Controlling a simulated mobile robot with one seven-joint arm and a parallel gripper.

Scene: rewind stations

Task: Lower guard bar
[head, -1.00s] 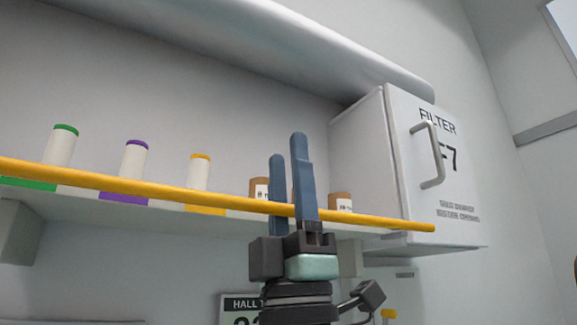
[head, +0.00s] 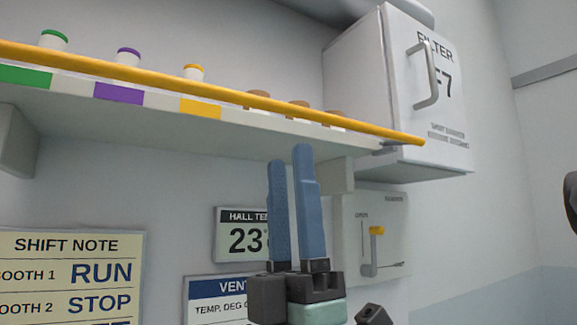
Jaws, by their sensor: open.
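The yellow guard bar (head: 215,94) runs along the front of the shelf, across the view from the left edge to the white filter cabinet. A wall panel (head: 398,215) below the shelf carries a grey lever (head: 375,252) with a yellow grip (head: 377,231) at its upper end. The panel's small print is too small to read. My gripper (head: 290,162) points up, with its two blue fingers apart and nothing between them. In the picture it lies below the bar and left of the lever, apart from both.
The shelf (head: 140,118) holds several white rolls with coloured caps and brown-topped jars. The filter cabinet (head: 395,95) with a handle (head: 427,75) juts out above the panel. A shift note (head: 70,275), a hall temperature sign (head: 240,235) and a vent sign (head: 215,300) hang below the shelf.

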